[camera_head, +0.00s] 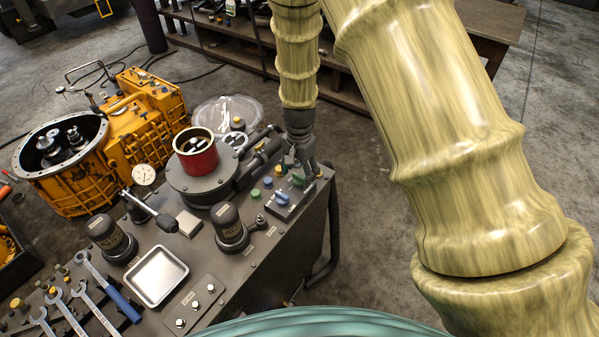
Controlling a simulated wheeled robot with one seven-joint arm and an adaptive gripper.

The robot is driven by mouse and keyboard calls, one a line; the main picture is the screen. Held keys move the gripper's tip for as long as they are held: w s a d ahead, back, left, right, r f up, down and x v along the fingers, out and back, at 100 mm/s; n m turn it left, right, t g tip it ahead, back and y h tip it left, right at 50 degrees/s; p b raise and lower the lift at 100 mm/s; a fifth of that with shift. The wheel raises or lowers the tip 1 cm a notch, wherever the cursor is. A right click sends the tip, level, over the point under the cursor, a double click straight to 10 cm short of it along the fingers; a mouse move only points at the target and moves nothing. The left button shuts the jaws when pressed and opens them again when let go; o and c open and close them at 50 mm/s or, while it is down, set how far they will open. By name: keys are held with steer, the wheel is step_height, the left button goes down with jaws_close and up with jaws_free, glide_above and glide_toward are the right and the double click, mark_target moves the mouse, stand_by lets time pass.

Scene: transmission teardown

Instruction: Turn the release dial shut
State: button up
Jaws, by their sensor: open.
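A small dark control box (291,203) sits at the right end of the grey bench top. It carries a blue knob (282,197) and a green knob (298,180); I cannot read which is the release dial or how far it is turned. My gripper (301,166) points down at the back of this box, close above the green knob. Its jaws are open and small in the view. Whether a finger touches the knob cannot be told.
A red cylinder (198,157) on a round grey base stands left of the gripper. A dark canister (229,225), a metal tray (157,275) and wrenches (80,302) occupy the bench. A yellow gearbox (135,130) stands behind. My arm hides much of the right side.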

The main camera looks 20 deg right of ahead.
mark_target(299, 175)
step_height(299, 175, up, 11)
steer(key=shift+r, duration=0.2)
stand_by(0.3)
stand_by(0.4)
